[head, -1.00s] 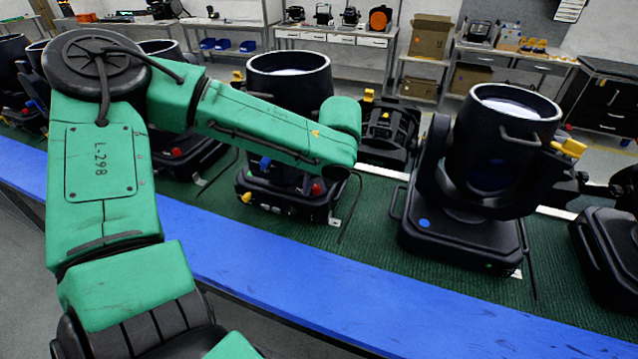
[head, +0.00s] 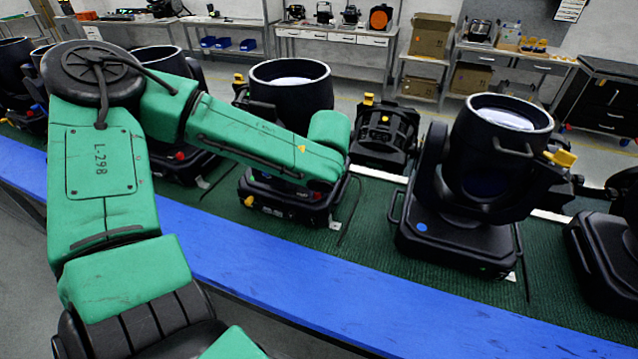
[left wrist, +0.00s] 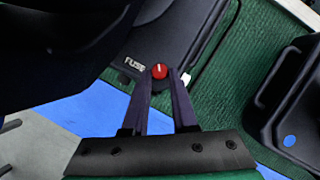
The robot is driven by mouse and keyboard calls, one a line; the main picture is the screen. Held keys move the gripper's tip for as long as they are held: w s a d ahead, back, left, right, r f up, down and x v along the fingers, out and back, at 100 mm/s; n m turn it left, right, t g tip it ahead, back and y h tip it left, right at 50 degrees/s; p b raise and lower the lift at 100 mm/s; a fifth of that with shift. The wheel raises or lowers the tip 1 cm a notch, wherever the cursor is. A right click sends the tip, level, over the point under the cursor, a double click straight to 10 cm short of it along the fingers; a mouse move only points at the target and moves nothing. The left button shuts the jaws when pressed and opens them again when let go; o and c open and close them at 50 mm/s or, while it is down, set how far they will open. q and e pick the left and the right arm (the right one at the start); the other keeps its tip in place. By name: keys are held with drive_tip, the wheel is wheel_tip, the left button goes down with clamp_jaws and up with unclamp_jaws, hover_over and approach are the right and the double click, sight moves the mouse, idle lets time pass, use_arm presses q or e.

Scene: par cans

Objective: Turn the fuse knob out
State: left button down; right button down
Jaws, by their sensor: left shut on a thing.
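The red fuse knob (left wrist: 160,71) sits on the black base of a par can, beside the printed word FUSE, in the left wrist view. A pale mark shows on its face. My left gripper (left wrist: 161,77) has its two dark fingers on either side of the knob and is shut on it. In the head view my green left arm reaches over to the front of the middle par can (head: 291,88), and its fingertips cannot be made out there. My right gripper is not in view.
Another par can (head: 470,168) with a blue dot on its base stands to the right on the green mat (head: 350,262). A blue strip (head: 262,280) runs along the near edge. More lamps stand to the left. Workbenches and boxes are at the back.

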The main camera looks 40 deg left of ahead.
use_arm(q)
drive_tip(key=m+p, duration=0.1)
drive_tip(key=m+h+p, duration=0.1)
drive_tip(key=m+p, duration=0.1)
drive_tip(key=m+t+p, duration=0.1)
drive_tip(key=shift+s+a+r+p, duration=0.2)
drive_tip(key=shift+r+p, duration=0.1)
drive_tip(key=shift+p, duration=0.1)
drive_tip(key=shift+a+f+m+t+h+p, duration=0.1)
drive_tip(key=shift+m+t+h+p, duration=0.3)
drive_tip(key=shift+m, duration=0.6)
drive_tip(key=shift+a+f+m+h, duration=0.15)
drive_tip(key=shift+m+h, duration=0.25)
drive_tip(key=shift+m, duration=0.7)
drive_tip(key=c, duration=0.7)
unclamp_jaws()
